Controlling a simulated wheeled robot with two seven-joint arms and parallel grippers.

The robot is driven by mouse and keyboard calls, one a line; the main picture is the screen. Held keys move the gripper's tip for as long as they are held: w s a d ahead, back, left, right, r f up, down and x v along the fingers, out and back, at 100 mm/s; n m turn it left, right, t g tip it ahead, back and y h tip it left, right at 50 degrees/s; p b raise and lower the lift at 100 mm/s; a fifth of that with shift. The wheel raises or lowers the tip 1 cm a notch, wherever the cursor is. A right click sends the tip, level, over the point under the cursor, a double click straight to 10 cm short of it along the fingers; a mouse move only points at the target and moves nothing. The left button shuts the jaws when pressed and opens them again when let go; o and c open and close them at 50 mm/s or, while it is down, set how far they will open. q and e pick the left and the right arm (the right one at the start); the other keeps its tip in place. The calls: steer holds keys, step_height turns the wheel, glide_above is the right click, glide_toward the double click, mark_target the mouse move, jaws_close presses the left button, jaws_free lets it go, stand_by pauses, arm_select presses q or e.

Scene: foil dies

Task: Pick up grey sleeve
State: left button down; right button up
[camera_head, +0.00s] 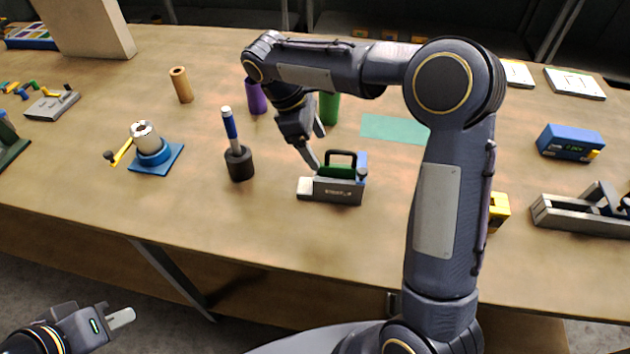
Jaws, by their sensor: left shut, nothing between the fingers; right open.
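I cannot make out a plain grey sleeve with certainty. Upright coloured sleeves stand toward the back: a tan one (181,85), a purple one (256,98) and a green one (329,108). A dark grey cylinder (239,164) stands at the middle left with a blue and white rod (230,124) upright in it. My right gripper (316,147) is open and empty, above the table between the green sleeve and a grey block (335,191) with a black handle. My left gripper (122,318) is shut and empty, low in front of the table.
A blue-based device (155,155) with a yellow handle stands at the left. A teal mat (395,129) lies behind my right arm, which hides part of the table. A blue meter (568,143) and a grey plane-like tool (585,212) are at the right. The front left table is clear.

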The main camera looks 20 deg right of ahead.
mark_target(324, 163)
steer(key=x, duration=0.7)
steer(key=shift+s+f+p, duration=0.15)
steer(key=shift+f+p, duration=0.15)
steer(key=shift+f, duration=0.05)
steer(key=shift+r, duration=0.1)
steer(key=c, duration=1.6)
